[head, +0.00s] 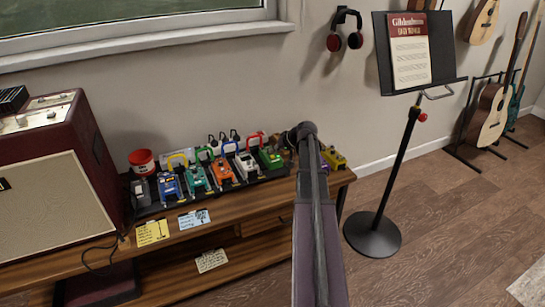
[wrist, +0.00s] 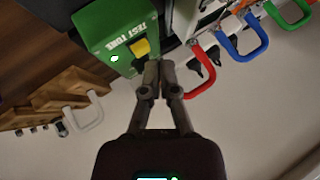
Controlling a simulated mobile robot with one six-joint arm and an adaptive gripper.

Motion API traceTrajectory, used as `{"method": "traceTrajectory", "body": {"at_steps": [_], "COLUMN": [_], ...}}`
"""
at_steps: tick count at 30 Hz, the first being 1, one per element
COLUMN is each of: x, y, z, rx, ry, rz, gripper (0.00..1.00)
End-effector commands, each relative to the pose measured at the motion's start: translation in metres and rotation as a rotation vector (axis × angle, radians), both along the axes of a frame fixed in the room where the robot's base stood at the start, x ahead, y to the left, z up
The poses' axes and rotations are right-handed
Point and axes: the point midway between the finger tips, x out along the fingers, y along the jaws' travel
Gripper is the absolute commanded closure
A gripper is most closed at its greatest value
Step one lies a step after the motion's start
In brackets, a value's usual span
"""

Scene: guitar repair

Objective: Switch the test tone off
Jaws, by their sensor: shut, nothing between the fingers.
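The green test tone box (wrist: 108,28) is at the upper left of the wrist view, with "TEST TONE" lettering appearing upside down. A yellow switch (wrist: 141,47) sits on its edge nearest my gripper, and a small green light (wrist: 115,58) on it glows. My gripper (wrist: 159,66) is shut and empty, its fingertips just right of and below the yellow switch. I cannot tell whether they touch it. In the head view a green box (head: 270,158) stands at the right of the pedal row, beside my arm. My fingertips are not clear there.
Pedals with coloured handles, such as the red one (wrist: 204,62) and the blue one (wrist: 243,38), stand close to the right of the fingers. A pale handle (wrist: 84,114) is at left. A red amplifier (head: 104,150) and a music stand (head: 373,235) flank the bench.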

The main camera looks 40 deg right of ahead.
Motion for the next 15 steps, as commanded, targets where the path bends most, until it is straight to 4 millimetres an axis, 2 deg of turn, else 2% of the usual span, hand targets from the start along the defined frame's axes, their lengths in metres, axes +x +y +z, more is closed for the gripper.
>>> {"method": "traceTrajectory", "body": {"at_steps": [15], "x": [0.0025], "y": [0.0002], "z": [-0.0084], "rx": [0.0], "ry": [0.0], "rz": [0.0], "gripper": [1.0]}}
